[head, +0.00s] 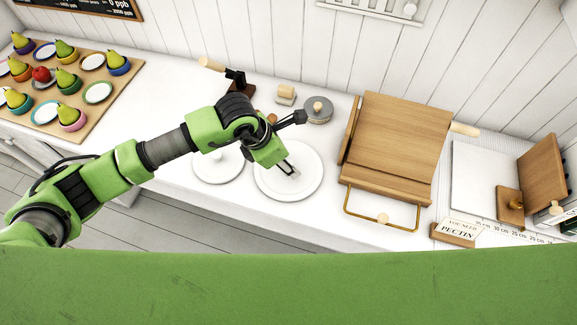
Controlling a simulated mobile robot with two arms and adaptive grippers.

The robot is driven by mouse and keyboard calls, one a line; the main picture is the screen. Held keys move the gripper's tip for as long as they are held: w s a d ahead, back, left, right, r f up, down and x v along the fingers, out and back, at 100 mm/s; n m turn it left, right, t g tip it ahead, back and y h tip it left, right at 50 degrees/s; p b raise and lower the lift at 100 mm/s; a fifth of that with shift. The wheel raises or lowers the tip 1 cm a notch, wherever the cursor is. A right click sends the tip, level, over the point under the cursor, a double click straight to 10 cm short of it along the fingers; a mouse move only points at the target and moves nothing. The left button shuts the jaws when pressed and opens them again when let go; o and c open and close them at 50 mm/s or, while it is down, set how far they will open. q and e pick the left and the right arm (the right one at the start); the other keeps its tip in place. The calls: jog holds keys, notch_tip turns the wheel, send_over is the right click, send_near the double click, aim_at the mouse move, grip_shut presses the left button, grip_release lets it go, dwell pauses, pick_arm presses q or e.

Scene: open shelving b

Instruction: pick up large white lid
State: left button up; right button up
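A large white round lid (306,184) lies flat on the white counter in the middle of the head view. My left gripper (289,170) is over the lid's middle, pointing down at it. The gripper and wrist cover part of the lid's upper left and its centre, so a knob there cannot be made out. Whether the fingers are open or shut, or touch the lid, is too small to tell. A smaller white round lid (215,172) lies just to the left, partly under my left arm. My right gripper is not in view.
A grey round lid with a wooden knob (317,109) sits behind. A wooden stand (395,140) with a brass frame is to the right, near a "PECTIN" sign (457,232). A wooden board (98,122) with pears, cups and plates lies left. The wall closes the back.

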pick_arm(q)
grip_shut()
jog(key=shift+r, duration=0.15)
